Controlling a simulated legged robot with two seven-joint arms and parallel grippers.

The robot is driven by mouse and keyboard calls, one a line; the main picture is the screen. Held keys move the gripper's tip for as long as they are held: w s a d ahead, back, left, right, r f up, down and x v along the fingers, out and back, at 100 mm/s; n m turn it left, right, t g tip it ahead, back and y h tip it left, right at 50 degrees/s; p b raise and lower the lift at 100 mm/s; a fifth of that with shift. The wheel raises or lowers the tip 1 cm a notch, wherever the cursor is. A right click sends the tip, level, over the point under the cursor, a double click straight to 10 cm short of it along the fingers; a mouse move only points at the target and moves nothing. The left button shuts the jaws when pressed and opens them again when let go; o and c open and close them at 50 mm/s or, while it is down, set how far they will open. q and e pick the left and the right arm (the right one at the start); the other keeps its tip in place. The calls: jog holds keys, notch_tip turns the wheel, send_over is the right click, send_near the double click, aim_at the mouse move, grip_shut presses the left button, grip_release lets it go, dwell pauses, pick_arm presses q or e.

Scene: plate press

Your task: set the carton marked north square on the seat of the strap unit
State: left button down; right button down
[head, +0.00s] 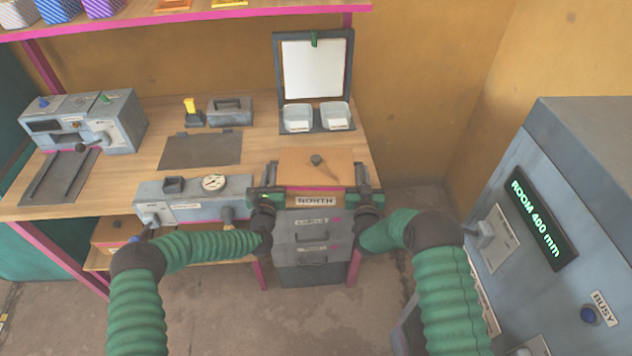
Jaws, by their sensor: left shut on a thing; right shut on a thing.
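The carton (300,167) has a plain brown top with a dark round knob-like spot on it. A tag reading NORTH shows on the near side, below a pink strip. My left gripper (265,200) is shut at the carton's left side, and my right gripper (366,202) is shut at its right side. They hold the carton between them at the bench's front edge. I cannot tell whether it touches the bench. No readable label tells me which machine is the strap unit. The carton's underside is hidden.
A grey machine (95,120) with a dark plate stands at the bench's left. A gauge unit (180,203) sits left of the carton. A dark mat (200,152) lies mid-bench. A grey cabinet (580,190) reading ROOM 400 mm is at right.

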pick_arm(q)
jog(key=shift+r, duration=0.1)
pick_arm(e)
jog(key=shift+r, duration=0.15)
dwell(0.4)
